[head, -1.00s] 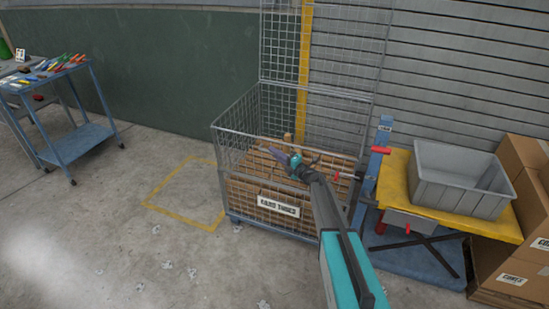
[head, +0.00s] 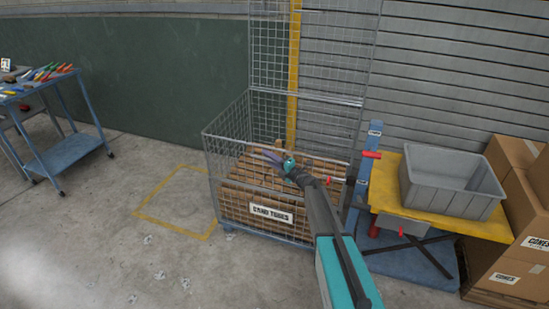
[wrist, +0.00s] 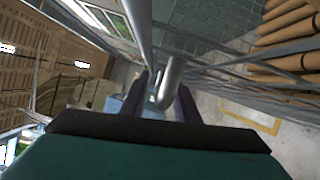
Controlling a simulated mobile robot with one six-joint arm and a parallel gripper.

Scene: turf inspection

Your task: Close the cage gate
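The wire mesh cage (head: 228,180) holds brown tubes and has a white label on its front. A tall mesh panel (head: 325,50) stands upright at its back, above a horizontal rail. I cannot tell for sure which panel is the gate. My gripper (head: 275,158) is over the cage near the front top rail. In the wrist view its two dark fingers (wrist: 168,92) are apart, one on each side of a rounded metal bar (wrist: 170,78). I see no clear contact with the bar, and its lower end is partly hidden.
A yellow-topped stand (head: 390,195) with a grey bin (head: 450,180) is close on the right, beside stacked cartons (head: 515,235). A blue tool cart (head: 70,150) stands at the left. The floor left of the cage, with a yellow outline (head: 180,229), is clear.

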